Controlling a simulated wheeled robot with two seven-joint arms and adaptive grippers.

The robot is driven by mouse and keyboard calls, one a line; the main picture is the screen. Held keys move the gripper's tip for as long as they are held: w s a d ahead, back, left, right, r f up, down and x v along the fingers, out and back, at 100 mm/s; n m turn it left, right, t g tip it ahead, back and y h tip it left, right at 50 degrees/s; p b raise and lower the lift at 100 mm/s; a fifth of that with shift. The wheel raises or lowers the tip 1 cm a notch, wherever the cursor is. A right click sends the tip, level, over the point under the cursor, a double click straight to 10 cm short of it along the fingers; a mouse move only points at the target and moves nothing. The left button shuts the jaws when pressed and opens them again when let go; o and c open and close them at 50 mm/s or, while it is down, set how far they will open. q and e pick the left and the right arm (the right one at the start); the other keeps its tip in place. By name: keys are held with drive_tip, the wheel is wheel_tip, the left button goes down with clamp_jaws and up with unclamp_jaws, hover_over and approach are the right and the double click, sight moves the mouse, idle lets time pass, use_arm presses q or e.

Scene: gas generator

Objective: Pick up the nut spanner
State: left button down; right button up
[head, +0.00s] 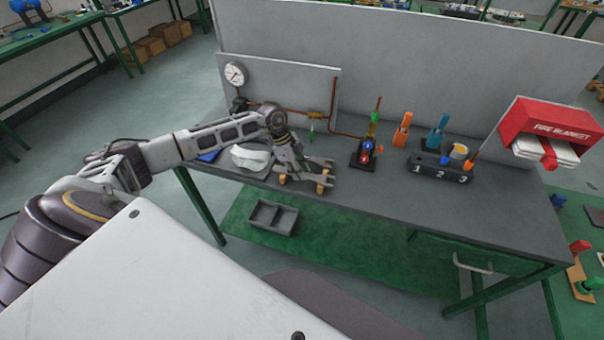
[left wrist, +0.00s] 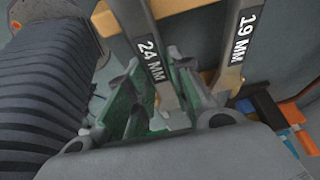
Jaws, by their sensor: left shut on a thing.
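My left gripper (head: 289,157) is over the front left part of the grey workbench, at a small wooden rack (head: 320,187) with grey spanners. In the left wrist view, the left gripper (left wrist: 155,92) has its green-padded fingers on either side of the grey spanner marked 24 MM (left wrist: 150,58) and is shut on it. A second spanner marked 19 MM (left wrist: 238,48) stands beside it, apart from the fingers. The tan wooden rack (left wrist: 105,20) shows behind both. The spanners' ends are hidden or out of frame. My right gripper is in neither view.
A white crumpled cloth (head: 250,157) lies left of the rack. A gas regulator (head: 366,153) and a dark holder numbered 1, 2, 3 (head: 440,170) stand to the right. A panel with a gauge (head: 235,75) rises behind. The bench's front right is clear.

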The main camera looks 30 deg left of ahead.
use_arm(q)
drive_tip(key=shift+r, duration=0.15)
drive_tip(key=shift+r, duration=0.15)
wheel_tip(320, 180, up, 10)
drive_tip(key=b, duration=0.1)
drive_tip(key=shift+b, duration=0.35)
drive_tip(key=shift+r, duration=0.15)
idle(0.5)
